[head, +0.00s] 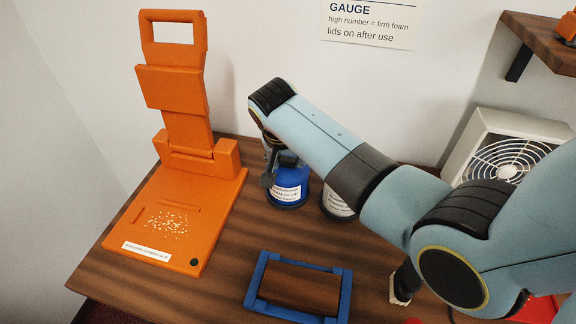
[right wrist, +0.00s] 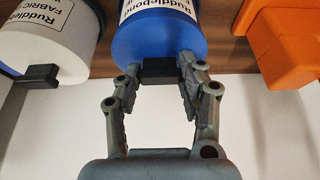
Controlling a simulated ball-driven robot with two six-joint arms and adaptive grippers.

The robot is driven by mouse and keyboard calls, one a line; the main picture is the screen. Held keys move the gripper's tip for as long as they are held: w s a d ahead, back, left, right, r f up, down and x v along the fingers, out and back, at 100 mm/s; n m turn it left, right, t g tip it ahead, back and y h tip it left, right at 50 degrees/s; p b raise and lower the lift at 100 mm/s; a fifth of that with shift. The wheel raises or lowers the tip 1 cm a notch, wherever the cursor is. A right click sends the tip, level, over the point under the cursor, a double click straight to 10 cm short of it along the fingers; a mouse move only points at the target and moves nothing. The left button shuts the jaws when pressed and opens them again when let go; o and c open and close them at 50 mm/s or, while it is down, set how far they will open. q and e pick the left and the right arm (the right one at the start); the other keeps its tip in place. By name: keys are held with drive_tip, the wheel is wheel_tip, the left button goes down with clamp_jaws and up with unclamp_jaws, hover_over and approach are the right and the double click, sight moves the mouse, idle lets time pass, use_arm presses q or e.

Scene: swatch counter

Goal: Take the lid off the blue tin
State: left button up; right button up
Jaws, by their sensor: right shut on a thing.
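The blue tin (head: 288,192) stands upright at the back of the brown counter, with a white label on its front. Its darker top (head: 289,160) shows partly below my right arm; I see no gap between lid and body. In the right wrist view the blue tin (right wrist: 158,38) fills the upper middle, with a black block-like knob (right wrist: 160,71) at its lower edge. My right gripper (right wrist: 160,78) has its fingers on either side of this knob and is shut on it. In the head view the gripper (head: 268,176) is partly hidden beside the tin. My left gripper is out of view.
A white tin (right wrist: 45,38) stands close beside the blue one. An orange folding stand (head: 205,185) is at left, a blue-edged frame (head: 262,276) at front. A white fan box (head: 483,122) is behind my right arm. Bare counter lies between stand and frame.

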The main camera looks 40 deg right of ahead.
drive_tip(key=shift+s+f, duration=0.2)
drive_tip(key=shift+f, duration=0.05)
